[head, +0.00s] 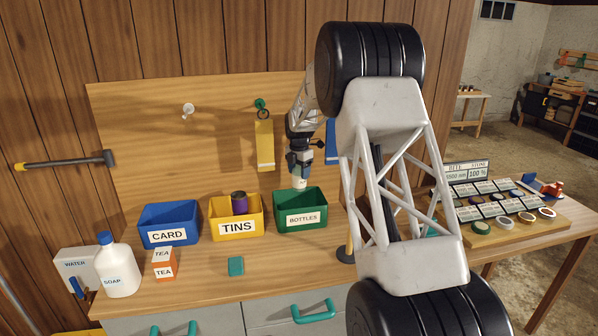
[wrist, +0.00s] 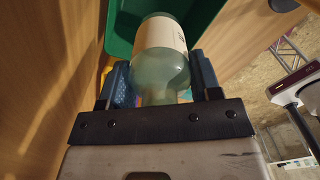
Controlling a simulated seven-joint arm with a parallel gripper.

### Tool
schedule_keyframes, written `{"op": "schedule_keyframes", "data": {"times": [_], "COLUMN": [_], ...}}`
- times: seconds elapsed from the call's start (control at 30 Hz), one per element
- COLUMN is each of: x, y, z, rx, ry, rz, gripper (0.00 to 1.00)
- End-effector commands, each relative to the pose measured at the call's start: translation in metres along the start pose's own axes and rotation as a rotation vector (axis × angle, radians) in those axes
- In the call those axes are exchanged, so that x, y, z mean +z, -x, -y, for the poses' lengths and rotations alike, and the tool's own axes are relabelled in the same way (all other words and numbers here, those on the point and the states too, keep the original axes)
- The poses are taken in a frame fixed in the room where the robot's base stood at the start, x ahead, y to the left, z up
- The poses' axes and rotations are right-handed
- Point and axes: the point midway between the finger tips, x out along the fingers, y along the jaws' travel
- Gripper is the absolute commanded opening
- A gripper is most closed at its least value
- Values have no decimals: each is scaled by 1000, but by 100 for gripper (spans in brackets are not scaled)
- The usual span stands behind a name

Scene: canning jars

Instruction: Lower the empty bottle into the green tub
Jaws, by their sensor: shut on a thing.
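The green tub (head: 320,216), labelled BOTTLES, stands on the bench at the right end of a row of three tubs. The head view does not show clearly whether the bottle's lower end is below the rim.
The yellow TINS tub (head: 237,227), holding a purple-topped tin (head: 239,202), stands left of the green tub. The blue CARD tub (head: 168,236) is farther left. A teal block (head: 236,266) lies in front.

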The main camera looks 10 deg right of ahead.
Motion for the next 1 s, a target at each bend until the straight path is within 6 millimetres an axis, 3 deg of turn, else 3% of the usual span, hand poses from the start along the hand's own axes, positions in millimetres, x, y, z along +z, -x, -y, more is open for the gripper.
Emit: {"op": "schedule_keyframes", "data": {"times": [0.53,1.0], "x": [0,0], "y": [-1,-16], "z": [0,0], "rx": [0,1], "ry": [0,0], "rz": [0,1], "gripper": [31,31]}}
